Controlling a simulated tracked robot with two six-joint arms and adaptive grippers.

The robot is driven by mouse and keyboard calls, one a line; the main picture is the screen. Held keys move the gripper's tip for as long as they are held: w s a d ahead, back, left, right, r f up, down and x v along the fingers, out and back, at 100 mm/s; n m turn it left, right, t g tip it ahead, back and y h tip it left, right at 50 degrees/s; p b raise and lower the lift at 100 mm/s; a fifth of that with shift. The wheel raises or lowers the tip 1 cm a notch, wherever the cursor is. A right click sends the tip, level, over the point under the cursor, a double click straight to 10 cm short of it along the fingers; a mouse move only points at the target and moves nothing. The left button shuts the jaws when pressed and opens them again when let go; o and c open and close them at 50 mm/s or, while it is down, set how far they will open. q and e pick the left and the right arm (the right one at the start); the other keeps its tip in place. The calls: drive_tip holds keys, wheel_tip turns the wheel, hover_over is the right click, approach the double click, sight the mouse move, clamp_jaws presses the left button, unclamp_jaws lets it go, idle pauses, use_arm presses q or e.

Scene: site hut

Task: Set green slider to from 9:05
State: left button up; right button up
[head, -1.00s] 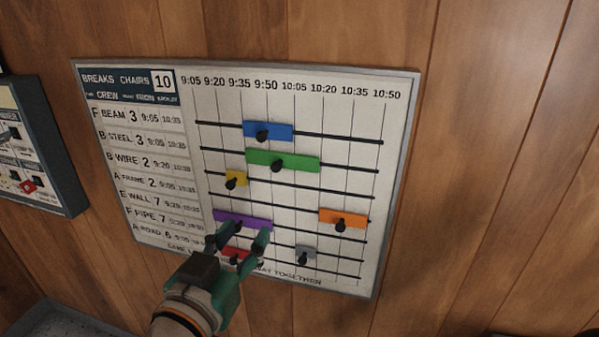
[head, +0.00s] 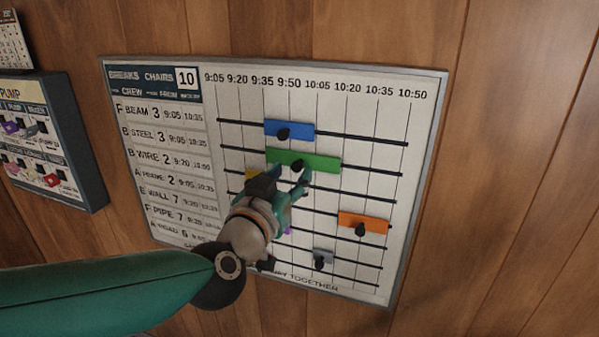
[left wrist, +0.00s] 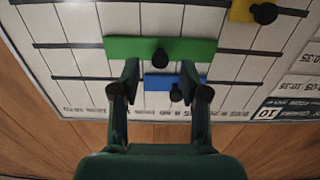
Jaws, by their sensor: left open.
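The green slider (head: 325,164) sits on the second rail of the board (head: 425,150), its left end near the 9:35 line and its right end near 10:20. It has a black knob (head: 298,165). My left gripper (head: 287,179) is open and empty, just below the green slider in the head view. In the left wrist view, which is upside down, the open fingers (left wrist: 160,70) point at the green slider (left wrist: 200,48), with its knob (left wrist: 160,57) between and just beyond the tips. Contact cannot be told. My right gripper is not in view.
A blue slider (head: 303,130) is on the rail above. A yellow slider (head: 251,174) is partly hidden by my gripper. Orange (head: 374,222) and grey (head: 322,256) sliders are lower right. The green slider's rail is bare to its left. A pump panel (head: 80,150) hangs left.

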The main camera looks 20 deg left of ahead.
sight(299, 164)
use_arm(q)
drive_tip(key=shift+w, duration=1.45)
drive_tip(key=shift+c, duration=0.2)
clamp_jaws()
